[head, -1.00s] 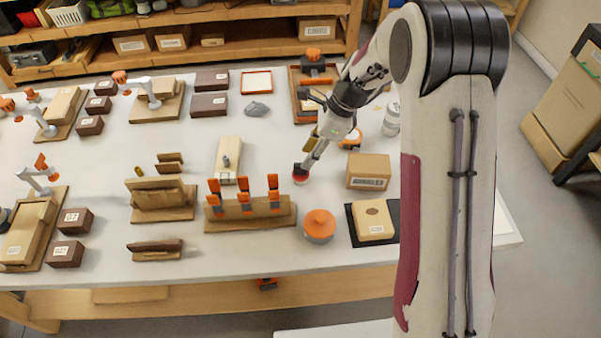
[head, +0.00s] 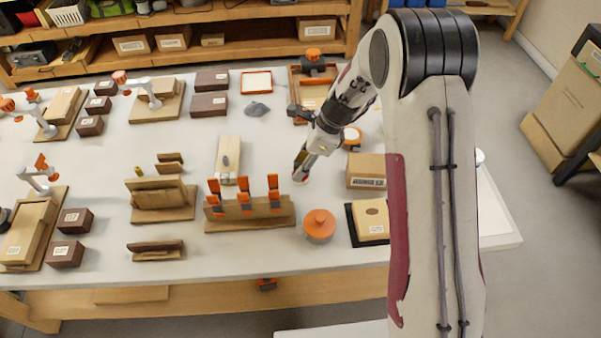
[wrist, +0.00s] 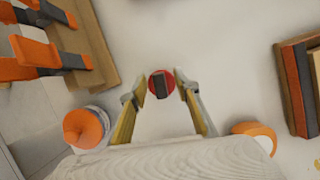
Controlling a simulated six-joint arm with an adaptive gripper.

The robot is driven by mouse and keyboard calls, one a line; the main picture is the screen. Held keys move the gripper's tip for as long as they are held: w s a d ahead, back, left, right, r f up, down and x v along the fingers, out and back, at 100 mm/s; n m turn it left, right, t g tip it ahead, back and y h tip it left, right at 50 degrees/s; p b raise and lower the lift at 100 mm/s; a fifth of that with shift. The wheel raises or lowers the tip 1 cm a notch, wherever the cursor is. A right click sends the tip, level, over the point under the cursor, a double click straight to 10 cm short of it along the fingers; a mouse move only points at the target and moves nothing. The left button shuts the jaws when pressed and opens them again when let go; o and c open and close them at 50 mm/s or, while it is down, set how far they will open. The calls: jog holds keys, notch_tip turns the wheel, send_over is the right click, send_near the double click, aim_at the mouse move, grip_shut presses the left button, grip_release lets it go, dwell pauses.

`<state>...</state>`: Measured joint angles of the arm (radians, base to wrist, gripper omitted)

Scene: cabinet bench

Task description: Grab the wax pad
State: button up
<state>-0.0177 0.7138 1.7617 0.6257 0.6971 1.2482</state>
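What looks like the wax pad is a small round red disc (wrist: 153,91) with a dark block-shaped grip on top, lying on the white bench. In the wrist view, my gripper (wrist: 163,84) is open, with one yellowish finger on each side of the pad. Gaps show between the fingertips and the dark grip. In the head view, my gripper (head: 301,171) reaches down over the pad near the bench's middle and hides most of it. Only a reddish bit of the pad (head: 299,181) shows below the fingers.
A wooden rack with orange clamps (head: 248,215) stands just left of my gripper. An orange-lidded round container (head: 319,225) is in front. A cardboard box (head: 366,171) and a smaller box on a black mat (head: 371,220) stand right.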

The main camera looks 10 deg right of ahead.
aim_at(300, 164)
dwell(0.4)
grip_shut()
jog(key=shift+r, duration=0.1)
jog(key=shift+r, duration=4.95)
